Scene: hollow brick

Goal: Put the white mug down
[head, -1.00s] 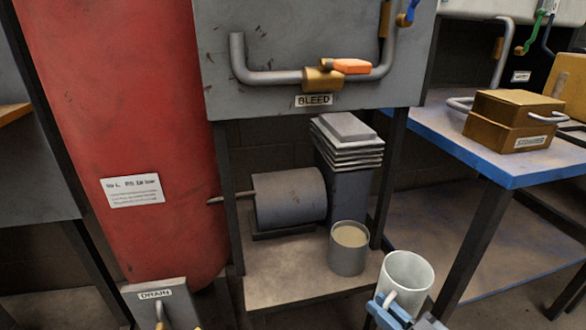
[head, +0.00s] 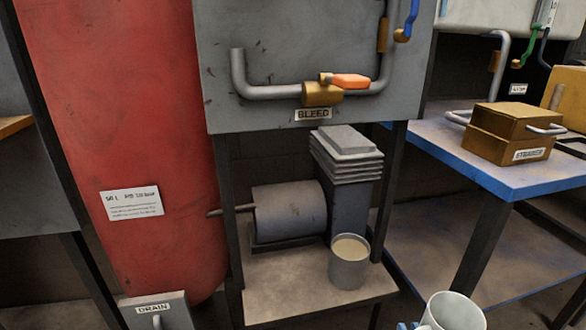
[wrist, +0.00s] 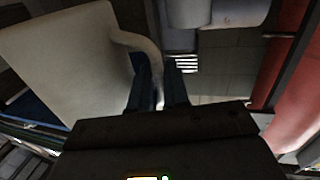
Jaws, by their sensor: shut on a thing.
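The white mug (head: 455,312) is at the bottom right edge of the head view, its lower part cut off by the frame. In the wrist view the mug (wrist: 65,75) fills the left side, with its handle between the two blue fingers. My gripper (wrist: 158,85) is shut on the mug's handle. In the head view only a bit of my gripper (head: 408,326) shows, at the left of the mug. The mug is in front of and to the right of a low shelf (head: 300,290) under the grey panel. What is directly below the mug is hidden.
A grey cup with beige contents (head: 349,262) stands on the low shelf, beside a motor-like cylinder (head: 290,210). A blue-edged table (head: 480,165) at the right carries a brown strainer box (head: 510,135). A red tank (head: 120,130) stands left. The shelf's front part is bare.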

